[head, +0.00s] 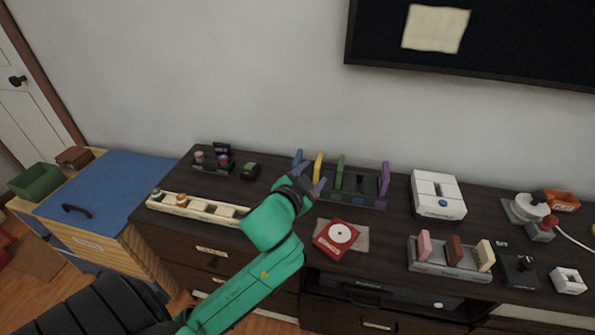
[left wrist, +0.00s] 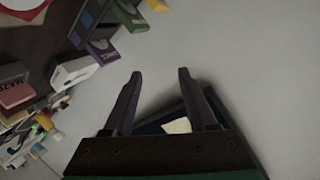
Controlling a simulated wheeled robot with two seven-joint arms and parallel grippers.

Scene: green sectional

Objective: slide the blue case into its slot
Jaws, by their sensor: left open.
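The dark rack (head: 358,201) stands near the back of the dark cabinet. In it, yellow (head: 318,164), green (head: 339,170) and purple (head: 384,177) cases stand upright. A narrow blue piece, apparently the blue case (head: 297,157), shows at the rack's left end, just behind my left gripper; its lower part is hidden. My left gripper (head: 309,183) is in front of the rack's left part and covers some of it. In the left wrist view my left gripper (left wrist: 159,73) is open, with only wall and a dark framed panel beyond its fingers. My right gripper is not in view.
A red device (head: 339,236) lies in front of the rack, a white box (head: 438,194) to its right. A second rack (head: 449,258) holds pink, brown and cream cases. A long cream tray (head: 198,209) lies left. The wall is close behind.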

